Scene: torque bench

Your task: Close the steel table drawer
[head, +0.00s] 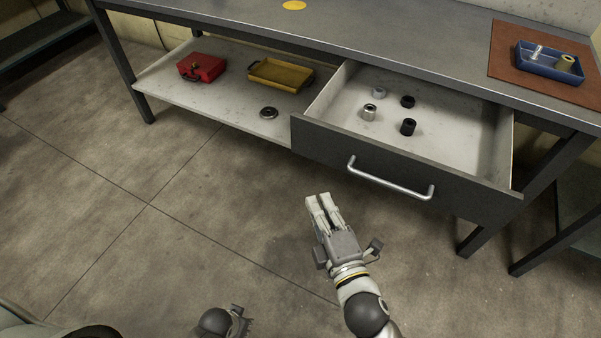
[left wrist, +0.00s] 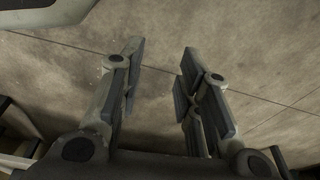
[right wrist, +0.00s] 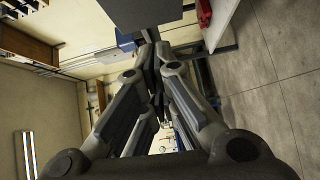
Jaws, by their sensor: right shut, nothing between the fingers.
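The steel table drawer (head: 455,180) is pulled out from under the steel table (head: 370,50). Its dark front carries a silver bar handle (head: 390,181). Several small cylindrical parts, metallic and black, stand inside it. My right gripper (head: 318,200) is shut and empty, in front of and below the drawer front, left of the handle and apart from it. A grey panel (right wrist: 145,12), probably the drawer front, shows at the top of the right wrist view. My left gripper (left wrist: 163,55) is open and empty over bare floor; only a bit shows at the head view's bottom edge.
The lower shelf (head: 225,100) holds a red box (head: 201,67), a yellow tray (head: 281,74) and a round metal part (head: 269,112). A blue tray (head: 549,64) sits on a brown mat (head: 505,70) on the tabletop. Table legs stand at right. The floor before the drawer is clear.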

